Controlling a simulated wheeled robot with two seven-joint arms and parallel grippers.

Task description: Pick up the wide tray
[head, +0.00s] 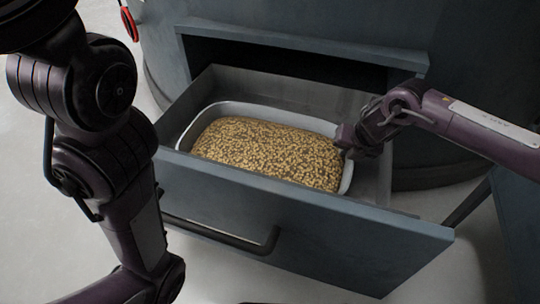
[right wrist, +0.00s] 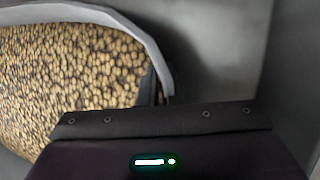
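The wide tray (head: 231,108) is a pale grey, rounded tray full of tan pellets. It sits inside an open drawer (head: 300,222). My right gripper (head: 347,146) reaches in from the right and is at the tray's right rim. In the right wrist view the tray's rim (right wrist: 152,42) runs between the dark fingertips (right wrist: 160,90). They are close together, one on the inner side by the pellets, and look shut on the rim. The outer fingertip is mostly hidden. My left arm crosses the left of the head view, with its gripper out of frame.
The drawer is pulled out of a blue-grey cabinet (head: 300,42) and has a dark bar handle (head: 225,236) on its front. A red-rimmed object (head: 129,24) is at the upper left. Pale floor (head: 110,190) lies around.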

